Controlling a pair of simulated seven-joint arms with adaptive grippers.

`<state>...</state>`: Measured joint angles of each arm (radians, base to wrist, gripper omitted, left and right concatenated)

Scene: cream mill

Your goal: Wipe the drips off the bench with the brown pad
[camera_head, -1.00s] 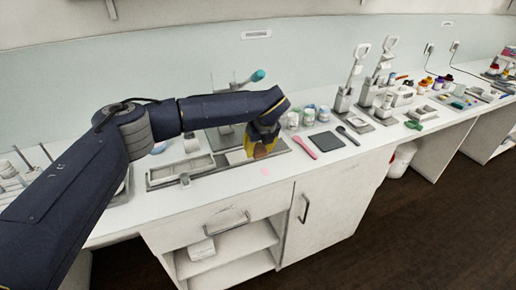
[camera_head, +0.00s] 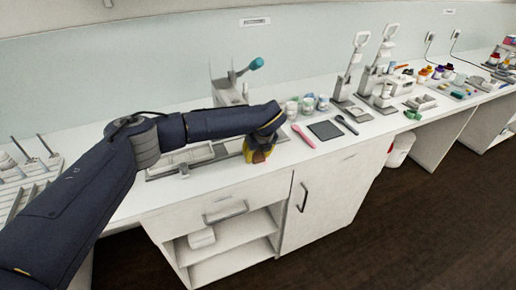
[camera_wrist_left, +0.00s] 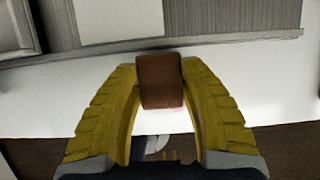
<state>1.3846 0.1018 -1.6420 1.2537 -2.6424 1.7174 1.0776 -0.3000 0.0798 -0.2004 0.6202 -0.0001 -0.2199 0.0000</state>
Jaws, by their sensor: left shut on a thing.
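The brown pad (camera_wrist_left: 160,82) is between the yellow fingers of my left gripper (camera_wrist_left: 162,88) in the left wrist view. The gripper is shut on it. In the head view my left gripper (camera_head: 259,152) is low at the front part of the white bench (camera_head: 215,182), just in front of a grey tray. The pad shows there only as a small brown patch (camera_head: 258,157). I cannot tell whether it touches the bench. No drip shows clearly in the head view; the gripper covers the bench there. My right gripper is not in view.
A pink tool (camera_head: 303,136), a dark square plate (camera_head: 325,130) and a black spoon-like tool (camera_head: 346,124) lie right of the gripper. Small jars (camera_head: 307,103) stand behind them. A long grey tray (camera_head: 160,170) lies left. The bench's front edge is close.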

